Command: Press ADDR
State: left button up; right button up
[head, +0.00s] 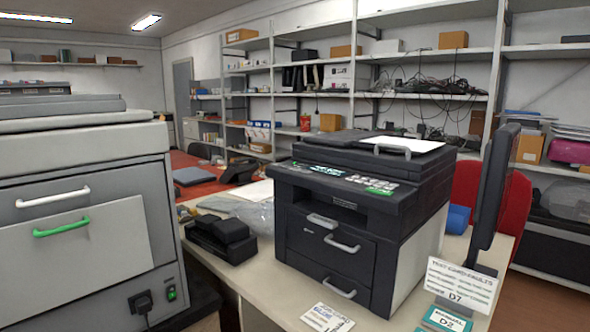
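A dark desktop printer (297,235) stands on the pale desk, with its front angled toward me. Its control panel along the top front edge has a small lit display (326,170), several pale keys (371,181) and a green key (380,190). The lettering on the keys is too small to read, so I cannot tell which one is ADDR. Neither of my grippers is in view, and nothing covers the panel.
A large grey machine (75,180) with white and green handles stands at left. A black desk device (222,238) sits left of the printer. A dark monitor (494,185) rises close at right. Label cards (459,284) stand at the desk's front right.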

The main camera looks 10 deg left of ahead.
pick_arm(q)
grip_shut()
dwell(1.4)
